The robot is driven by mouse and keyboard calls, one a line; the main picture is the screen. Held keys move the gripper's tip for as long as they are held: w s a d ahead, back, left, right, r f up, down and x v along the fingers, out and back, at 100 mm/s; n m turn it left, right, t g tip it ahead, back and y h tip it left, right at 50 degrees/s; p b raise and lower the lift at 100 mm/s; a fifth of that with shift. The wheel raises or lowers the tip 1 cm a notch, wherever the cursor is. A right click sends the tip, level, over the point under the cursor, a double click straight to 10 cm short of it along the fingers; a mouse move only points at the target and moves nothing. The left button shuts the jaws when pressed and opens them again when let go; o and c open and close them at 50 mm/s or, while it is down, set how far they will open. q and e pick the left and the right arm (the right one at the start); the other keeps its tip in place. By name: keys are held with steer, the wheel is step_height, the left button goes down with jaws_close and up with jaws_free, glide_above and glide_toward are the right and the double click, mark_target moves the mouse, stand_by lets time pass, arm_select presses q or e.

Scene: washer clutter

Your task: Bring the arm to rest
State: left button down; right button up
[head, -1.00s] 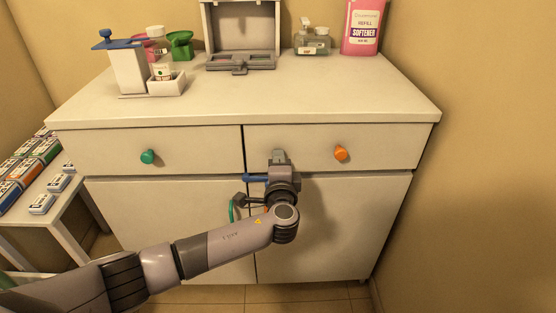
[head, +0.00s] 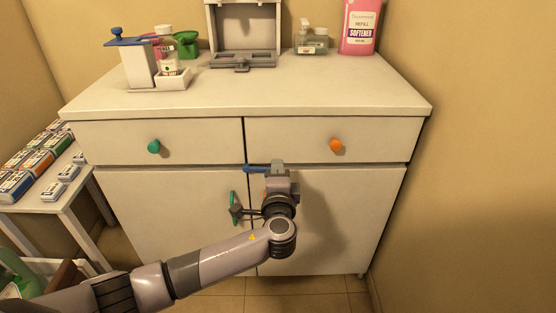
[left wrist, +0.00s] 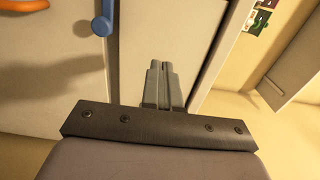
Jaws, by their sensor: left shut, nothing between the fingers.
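My left gripper (head: 278,165) is in front of the cabinet's middle, just below the drawers, with its arm coming in from the lower left. It is shut and holds nothing. In the left wrist view its two fingers (left wrist: 161,68) lie together over a pale cabinet front. A blue handle (head: 254,169) is just left of the gripper in the head view; a blue handle also shows in the left wrist view (left wrist: 103,20). Whether the gripper touches the cabinet cannot be told. My right gripper is not in view.
The white cabinet (head: 210,208) has a green knob (head: 154,146), an orange knob (head: 336,145) and a green door handle (head: 232,207). Bottles and an open grey case (head: 243,61) stand on top. A side table (head: 47,205) with several boxes is left; a wall is right.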

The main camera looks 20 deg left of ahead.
arm_select(q)
steer(key=s+d+f+n+g+h, duration=0.1)
steer(key=s+f+n+g+h, duration=0.3)
steer(key=s+f, duration=0.65)
steer(key=s+d+f+n+g+h, duration=0.1)
steer(key=s+f+n+g+h, duration=0.45)
steer(key=s, duration=0.85)
steer(key=s+a+f+n+t+y, duration=0.1)
steer(key=s+a+n+t, duration=0.2)
steer(key=s+a, duration=0.25)
step_height(320, 180, up, 12)
steer(key=s+p, duration=0.1)
steer(key=p, duration=1.4)
steer(key=shift+y, duration=0.35)
steer(key=shift+m, duration=0.25)
